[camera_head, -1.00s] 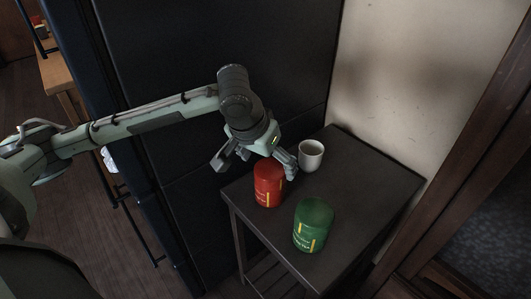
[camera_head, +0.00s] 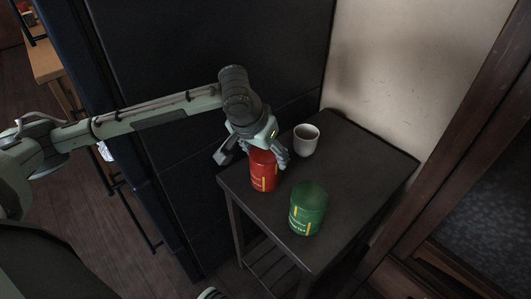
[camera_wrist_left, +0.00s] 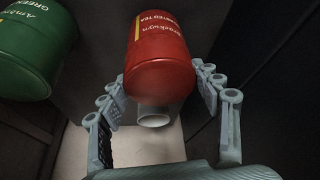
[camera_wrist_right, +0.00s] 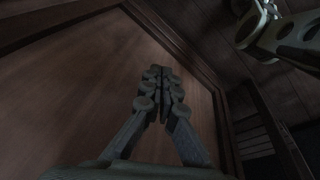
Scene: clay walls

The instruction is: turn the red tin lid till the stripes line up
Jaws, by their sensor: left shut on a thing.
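The red tin (camera_head: 263,180) stands upright near the left edge of the small dark table, with yellow marks on its side. My left gripper (camera_head: 254,155) is over it from above, shut on its red lid (camera_wrist_left: 160,80), one finger on each side in the left wrist view. The fingers and hand hide most of the lid in the head view. A yellow stripe shows on the tin's body, but I cannot tell whether it meets the lid's stripe. My right gripper (camera_wrist_right: 160,82) is shut and empty in the right wrist view.
A green tin (camera_head: 308,210) stands upright to the right of the red tin, nearer the front. A white cup (camera_head: 306,140) stands close behind the gripper. The table's (camera_head: 365,165) right part is clear. A dark panel and a pale wall (camera_head: 410,70) rise behind.

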